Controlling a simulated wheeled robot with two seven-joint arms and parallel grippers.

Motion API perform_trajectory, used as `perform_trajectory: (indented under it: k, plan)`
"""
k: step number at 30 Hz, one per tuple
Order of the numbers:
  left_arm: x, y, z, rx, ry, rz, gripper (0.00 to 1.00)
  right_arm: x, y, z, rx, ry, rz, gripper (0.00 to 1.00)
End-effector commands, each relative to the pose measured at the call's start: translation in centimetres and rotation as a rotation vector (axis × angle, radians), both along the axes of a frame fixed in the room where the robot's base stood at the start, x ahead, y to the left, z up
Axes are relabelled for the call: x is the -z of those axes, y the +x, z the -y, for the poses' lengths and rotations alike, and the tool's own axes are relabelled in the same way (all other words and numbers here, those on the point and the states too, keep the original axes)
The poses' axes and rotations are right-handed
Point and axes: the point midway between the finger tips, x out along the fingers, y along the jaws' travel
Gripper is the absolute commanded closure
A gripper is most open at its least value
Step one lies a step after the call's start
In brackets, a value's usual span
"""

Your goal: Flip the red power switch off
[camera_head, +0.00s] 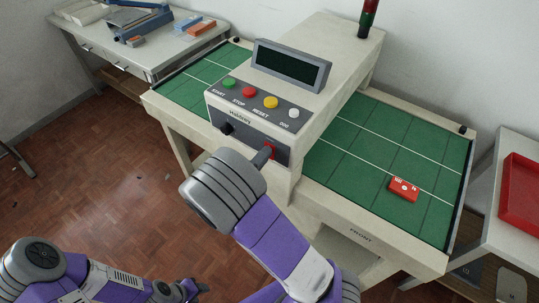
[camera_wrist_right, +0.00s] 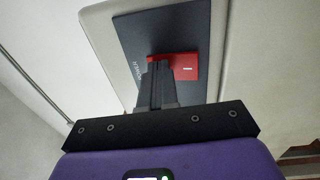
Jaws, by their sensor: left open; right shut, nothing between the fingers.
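The red power switch (camera_head: 271,150) is on the lower right of the machine's dark front panel, partly hidden by my right gripper. In the right wrist view the red switch (camera_wrist_right: 187,68) shows a short white mark on a dark plate (camera_wrist_right: 135,40). My right gripper (camera_head: 265,154) is shut and empty, its fingertips at the switch; they also overlap its left part in the wrist view (camera_wrist_right: 160,62). I cannot tell whether they touch it. Which way the switch is set is unclear. My left gripper (camera_head: 195,288) is open, low over the floor, far from the switch.
Above the switch are green, red, yellow and white buttons (camera_head: 250,96) and a dark display (camera_head: 290,66). A black knob (camera_head: 226,128) sits left of the switch. A red block (camera_head: 404,189) lies on the green table top (camera_head: 370,150). A red tray (camera_head: 520,192) is at right.

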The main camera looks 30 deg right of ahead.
Motion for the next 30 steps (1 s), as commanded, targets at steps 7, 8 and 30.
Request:
perform_trajectory:
  k: [7,8,30]
  plan:
    - [0.0,0.0,0.0,0.0,0.0,0.0,0.57,-0.1,-0.1,0.1,0.007,-0.007,0.003,1.0]
    - [0.0,0.0,0.0,0.0,0.0,0.0,0.57,-0.1,-0.1,0.0,0.007,-0.007,0.003,1.0]
    - [-1.3,0.0,0.0,0.0,0.0,0.0,0.57,-1.8,-5.1,-12.0,0.002,-0.005,0.004,1.0]
